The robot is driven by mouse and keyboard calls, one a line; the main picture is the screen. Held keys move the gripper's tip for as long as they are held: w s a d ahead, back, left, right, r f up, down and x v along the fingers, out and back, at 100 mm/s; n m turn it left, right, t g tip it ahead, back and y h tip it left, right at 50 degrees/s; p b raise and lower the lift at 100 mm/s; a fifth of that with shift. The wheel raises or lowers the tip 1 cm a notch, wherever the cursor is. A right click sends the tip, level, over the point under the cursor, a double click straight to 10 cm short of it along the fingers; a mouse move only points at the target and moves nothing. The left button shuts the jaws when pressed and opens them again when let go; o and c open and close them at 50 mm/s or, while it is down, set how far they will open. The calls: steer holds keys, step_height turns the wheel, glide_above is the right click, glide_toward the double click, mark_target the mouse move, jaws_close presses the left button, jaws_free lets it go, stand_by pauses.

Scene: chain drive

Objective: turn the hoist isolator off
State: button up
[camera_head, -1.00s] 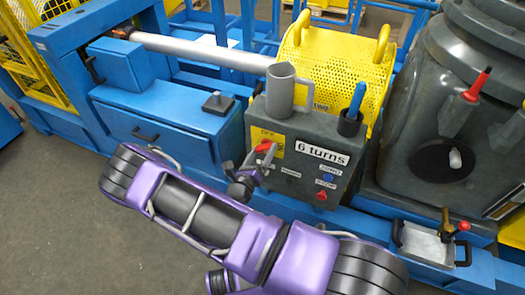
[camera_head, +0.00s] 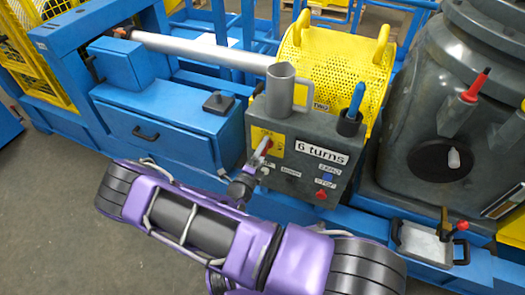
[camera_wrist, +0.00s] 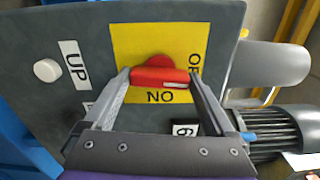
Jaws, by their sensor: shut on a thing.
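The hoist isolator has a red handle (camera_wrist: 160,78) on a yellow plate (camera_wrist: 126,42) marked OFF and ON. In the wrist view the handle lies crosswise between my two fingertips, and my gripper (camera_wrist: 160,80) is shut on it. The handle's right end is near the OFF label; ON reads upside down just below the bar. In the head view the red handle (camera_head: 267,145) shows partly behind my gripper (camera_head: 263,150), with the yellow plate (camera_head: 276,147) around it. The exact pointing of the handle is hard to tell there.
The grey control box (camera_head: 309,125) carries a "6 turns" label, a blue button, a red button (camera_head: 321,194) and a grey cup-shaped piece (camera_head: 282,88) on top. A blue-handled tool (camera_head: 355,100) stands in a holder at its right corner. A white button (camera_wrist: 47,70) sits beside UP.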

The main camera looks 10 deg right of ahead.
steer(key=shift+n, duration=0.6)
steer(key=o, duration=1.1)
steer(key=shift+c, duration=0.2)
steer(key=shift+s, duration=0.1)
steer(key=v, duration=1.7)
steer(key=shift+s, duration=0.15)
steer(key=shift+a, duration=0.1)
